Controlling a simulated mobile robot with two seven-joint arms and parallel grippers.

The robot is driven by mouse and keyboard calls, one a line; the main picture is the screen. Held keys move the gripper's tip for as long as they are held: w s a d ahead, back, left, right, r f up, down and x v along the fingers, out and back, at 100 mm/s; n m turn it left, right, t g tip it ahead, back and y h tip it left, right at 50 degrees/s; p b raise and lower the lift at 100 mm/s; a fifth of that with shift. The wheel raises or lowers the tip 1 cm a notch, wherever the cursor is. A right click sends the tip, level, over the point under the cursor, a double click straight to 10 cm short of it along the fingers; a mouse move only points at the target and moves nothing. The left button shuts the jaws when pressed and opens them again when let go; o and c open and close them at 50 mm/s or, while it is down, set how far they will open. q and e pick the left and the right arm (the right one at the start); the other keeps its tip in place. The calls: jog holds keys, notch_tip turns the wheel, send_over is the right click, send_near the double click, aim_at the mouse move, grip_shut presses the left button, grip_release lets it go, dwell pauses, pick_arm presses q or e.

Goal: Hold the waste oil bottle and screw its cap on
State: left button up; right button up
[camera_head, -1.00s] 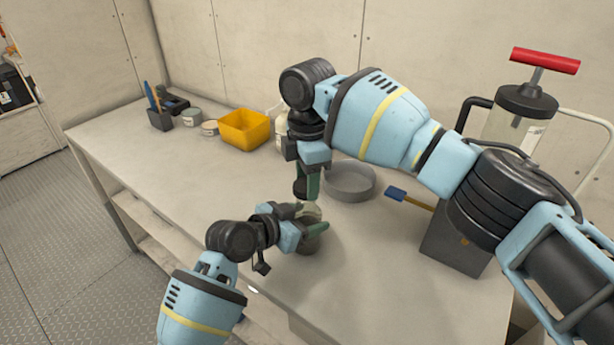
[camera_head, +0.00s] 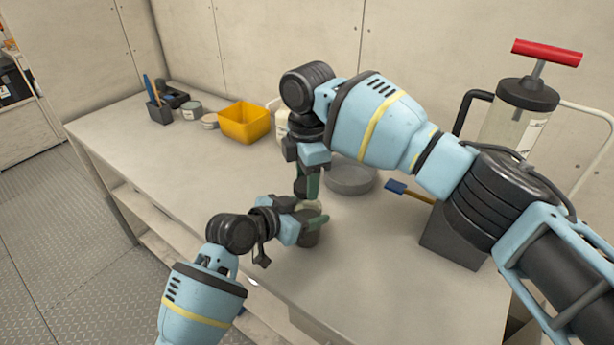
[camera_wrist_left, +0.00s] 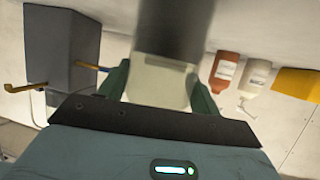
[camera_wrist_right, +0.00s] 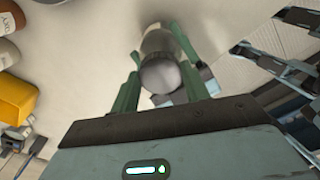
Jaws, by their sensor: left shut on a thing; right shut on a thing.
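The waste oil bottle (camera_head: 308,236) stands upright near the table's front edge, dark grey below and pale above. My left gripper (camera_head: 312,222) is shut around it from the side; the left wrist view shows its pale part (camera_wrist_left: 158,82) between the fingers. My right gripper (camera_head: 307,190) points down directly above the bottle, shut on the cap. The round grey cap (camera_wrist_right: 161,74) shows between its fingers in the right wrist view, in line with the bottle (camera_wrist_right: 158,42) beyond. The fingers hide the joint, so I cannot tell whether cap and neck touch.
A grey round pan (camera_head: 350,180) and a blue-ended brush (camera_head: 397,187) lie right of the bottle. A yellow bin (camera_head: 244,122) and small tins stand behind left. A dark grey box (camera_head: 455,238) and a red-handled pump (camera_head: 520,110) are at right.

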jog(key=shift+f, duration=0.45)
pick_arm(q)
grip_shut()
pick_arm(e)
jog(key=m, duration=0.7)
jog(key=shift+s+f, duration=0.1)
jog(key=m, duration=0.6)
jog(key=shift+m, duration=0.3)
jog(key=o, duration=0.8)
jog(key=shift+o, duration=0.6)
jog(key=shift+s+a, duration=0.1)
jog(key=shift+s+a, duration=0.1)
jog(key=shift+a, duration=0.05)
